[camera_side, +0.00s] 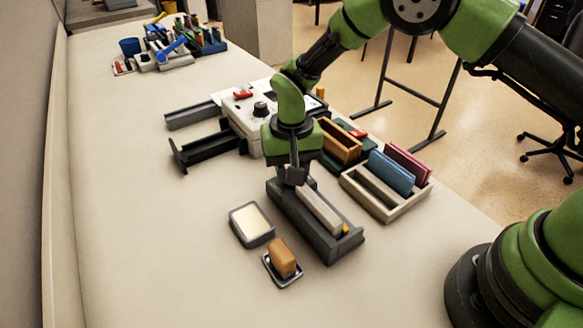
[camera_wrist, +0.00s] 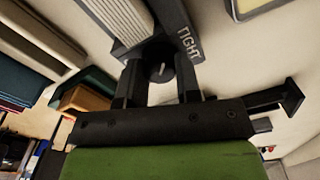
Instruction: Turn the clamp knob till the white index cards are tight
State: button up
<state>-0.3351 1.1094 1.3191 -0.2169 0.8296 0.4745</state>
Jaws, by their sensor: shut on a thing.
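The dark grey clamp (camera_side: 333,250) lies on the desk below my gripper. The white index cards (camera_side: 322,212) stand in its trough as a long pale block. They also show as a ribbed white stack in the wrist view (camera_wrist: 117,18). My gripper (camera_side: 295,178) points down at the clamp's far end. In the wrist view, its two dark fingers (camera_wrist: 160,76) are shut on the round black clamp knob (camera_wrist: 159,71), which has a pale line on its face. The word TIGHT is printed on the clamp beside the knob. In the side view the knob is hidden by my gripper.
A tray with a pale pad (camera_side: 251,221) and a dish with a tan block (camera_side: 283,258) lie left of the clamp. A cream file box (camera_side: 386,211) with blue and pink folders stands close on the right. A white device (camera_side: 245,113) stands behind.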

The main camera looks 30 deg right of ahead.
jog(key=shift+m, duration=0.4)
jog(key=o, duration=0.9)
